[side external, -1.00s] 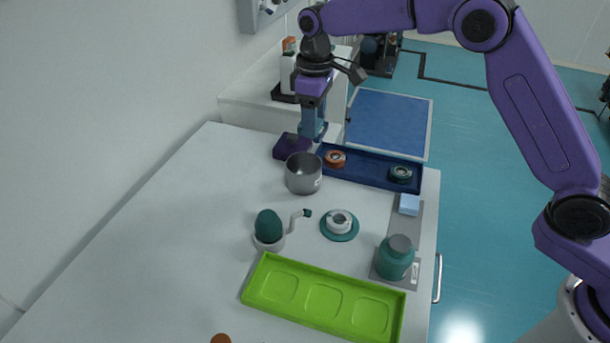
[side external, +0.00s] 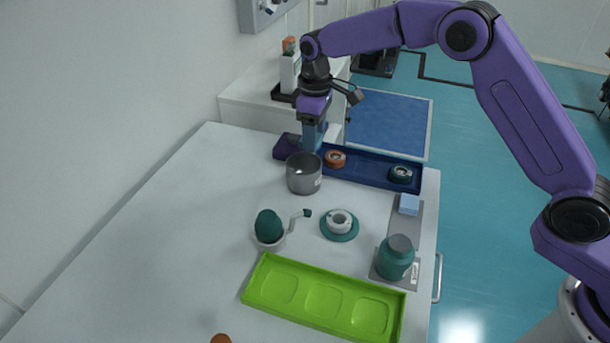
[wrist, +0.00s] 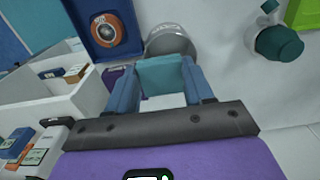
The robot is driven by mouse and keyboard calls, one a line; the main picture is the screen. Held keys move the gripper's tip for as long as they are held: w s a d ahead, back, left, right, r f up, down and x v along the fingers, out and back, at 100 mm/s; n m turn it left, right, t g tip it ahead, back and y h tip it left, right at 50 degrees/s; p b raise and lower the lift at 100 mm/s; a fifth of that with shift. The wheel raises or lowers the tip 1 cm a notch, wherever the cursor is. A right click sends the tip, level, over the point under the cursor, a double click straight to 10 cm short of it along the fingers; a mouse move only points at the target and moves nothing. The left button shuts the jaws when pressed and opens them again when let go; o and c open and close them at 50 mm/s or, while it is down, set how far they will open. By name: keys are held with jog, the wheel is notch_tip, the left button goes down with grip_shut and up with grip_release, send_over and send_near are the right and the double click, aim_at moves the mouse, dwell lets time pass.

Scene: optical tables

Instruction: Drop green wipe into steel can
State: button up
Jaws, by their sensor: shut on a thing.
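The steel can (side external: 304,174) stands upright on the white table; the wrist view shows its rim and part of its side (wrist: 170,40) just beyond my fingers. My gripper (side external: 312,143) is pointed down behind the can, with its fingertips partly hidden by it in the side view. In the wrist view, my gripper (wrist: 160,80) has its two blue fingers shut on the teal-green wipe (wrist: 160,72), which spans the space between them. The wipe is outside the can. Whether it touches the table cannot be told.
A green egg-shaped thing (side external: 268,224) and lime tray (side external: 270,312) are nearer; the left table is clear.

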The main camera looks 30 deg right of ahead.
jog(key=o, duration=1)
jog(key=shift+r, duration=8.65)
